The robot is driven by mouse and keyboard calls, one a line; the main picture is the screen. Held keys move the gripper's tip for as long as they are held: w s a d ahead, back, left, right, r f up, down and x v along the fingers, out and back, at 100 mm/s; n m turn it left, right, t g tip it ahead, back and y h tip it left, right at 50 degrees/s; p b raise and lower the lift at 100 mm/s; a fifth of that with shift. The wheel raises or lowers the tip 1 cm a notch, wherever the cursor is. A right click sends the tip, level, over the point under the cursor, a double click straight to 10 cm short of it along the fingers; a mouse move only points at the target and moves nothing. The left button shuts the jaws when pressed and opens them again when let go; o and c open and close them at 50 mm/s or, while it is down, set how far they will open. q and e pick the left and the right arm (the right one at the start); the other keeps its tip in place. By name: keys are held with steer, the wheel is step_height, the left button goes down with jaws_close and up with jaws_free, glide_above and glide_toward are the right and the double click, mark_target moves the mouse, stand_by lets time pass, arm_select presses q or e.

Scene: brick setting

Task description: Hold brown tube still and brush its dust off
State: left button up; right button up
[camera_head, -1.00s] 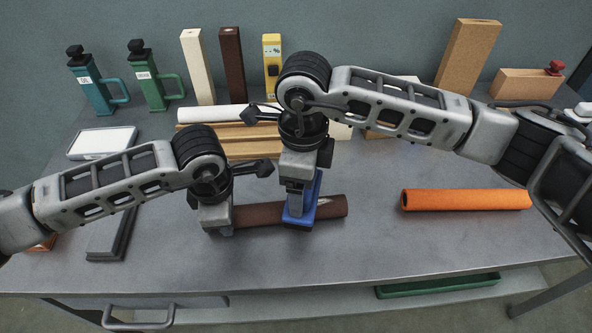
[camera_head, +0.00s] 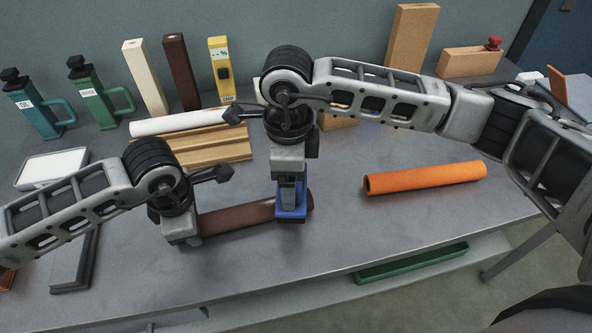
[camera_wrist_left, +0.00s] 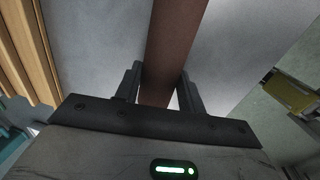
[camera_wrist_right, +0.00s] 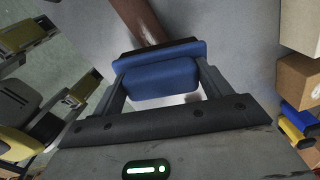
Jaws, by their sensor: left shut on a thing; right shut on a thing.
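The brown tube (camera_head: 238,217) lies on the grey table, and it also shows in the left wrist view (camera_wrist_left: 174,45) and the right wrist view (camera_wrist_right: 140,20). My left gripper (camera_head: 190,238) is shut on the tube's left end, with one finger on each side (camera_wrist_left: 163,85). My right gripper (camera_head: 290,190) is shut on a blue brush (camera_head: 291,207), whose blue block (camera_wrist_right: 160,75) sits between the fingers. The brush is over the tube's right part. Its bristles are hidden, so I cannot tell whether they touch. A pale patch, perhaps dust, shows on the tube in the right wrist view.
An orange tube (camera_head: 425,178) lies to the right. A white tube (camera_head: 178,121) rests on a wooden grooved rack (camera_head: 205,148) behind. Bottles (camera_head: 100,95), upright blocks and a yellow meter (camera_head: 221,70) stand at the back. A dark tray (camera_head: 75,262) lies left. The front middle is clear.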

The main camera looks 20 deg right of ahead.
steer(key=shift+a, duration=2.75)
step_height(320, 180, up, 8)
arm_select(q)
steer(key=o, duration=1.3)
steer(key=shift+c, duration=0.2)
steer(key=r, duration=0.5)
steer(key=s+r, duration=0.1)
steer(key=r, duration=0.1)
steer(key=shift+r, duration=0.25)
arm_select(e)
steer(key=shift+s, duration=0.1)
